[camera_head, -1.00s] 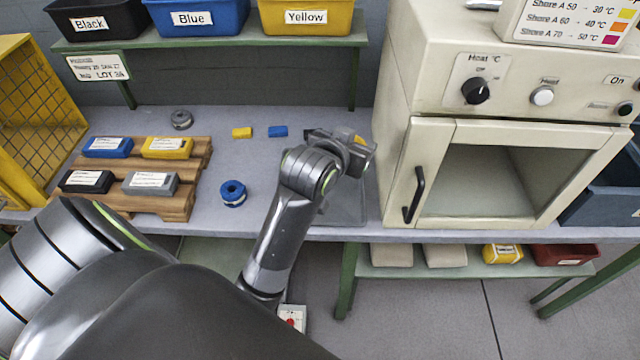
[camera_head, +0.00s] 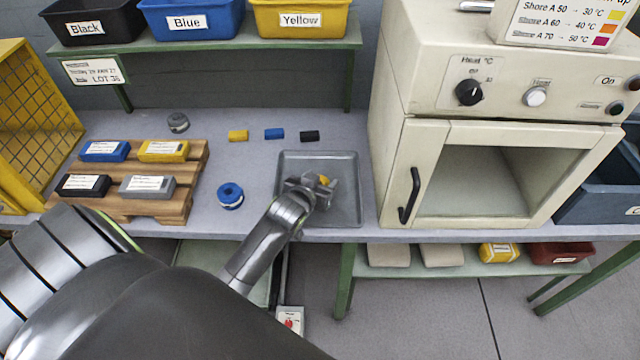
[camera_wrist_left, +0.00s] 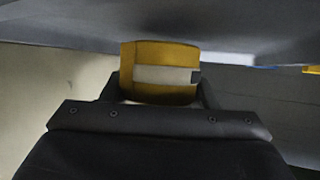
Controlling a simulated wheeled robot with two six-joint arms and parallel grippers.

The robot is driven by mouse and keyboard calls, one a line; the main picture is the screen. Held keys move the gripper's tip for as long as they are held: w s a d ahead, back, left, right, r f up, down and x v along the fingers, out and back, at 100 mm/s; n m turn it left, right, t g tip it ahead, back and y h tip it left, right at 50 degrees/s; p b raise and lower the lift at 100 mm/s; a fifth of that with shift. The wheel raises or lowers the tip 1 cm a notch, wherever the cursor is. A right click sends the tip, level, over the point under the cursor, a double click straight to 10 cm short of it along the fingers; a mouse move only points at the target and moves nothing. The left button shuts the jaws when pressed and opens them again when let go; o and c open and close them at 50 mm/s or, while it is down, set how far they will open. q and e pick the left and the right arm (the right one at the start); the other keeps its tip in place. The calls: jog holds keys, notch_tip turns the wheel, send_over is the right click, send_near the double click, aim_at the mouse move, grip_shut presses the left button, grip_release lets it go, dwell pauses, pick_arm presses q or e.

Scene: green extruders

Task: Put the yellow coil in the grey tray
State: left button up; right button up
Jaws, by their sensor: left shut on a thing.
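The yellow coil (camera_wrist_left: 160,72) fills the middle of the left wrist view, held between the fingers of my left gripper (camera_wrist_left: 158,92). In the head view only a small part of the yellow coil (camera_head: 324,180) shows past my left gripper (camera_head: 322,187). The gripper is shut on it, over the grey tray (camera_head: 347,162). The tray lies on the bench left of the oven, and no other thing shows in it. I cannot tell whether the coil touches the tray floor. My right gripper is not in view.
A blue coil (camera_head: 230,195) and a grey coil (camera_head: 178,122) stand on the bench. Small yellow (camera_head: 238,136), blue (camera_head: 274,133) and black (camera_head: 309,136) blocks lie behind the tray. A wooden pallet (camera_head: 185,205) with labelled boxes is at left. The oven (camera_head: 405,160) stands close right of the tray.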

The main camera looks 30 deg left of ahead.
pick_arm(q)
jog(key=shift+f, duration=0.5)
jog(key=shift+f, duration=0.2)
jog(key=o, duration=1)
jog(key=shift+r, duration=0.2)
jog(key=v, duration=1.2)
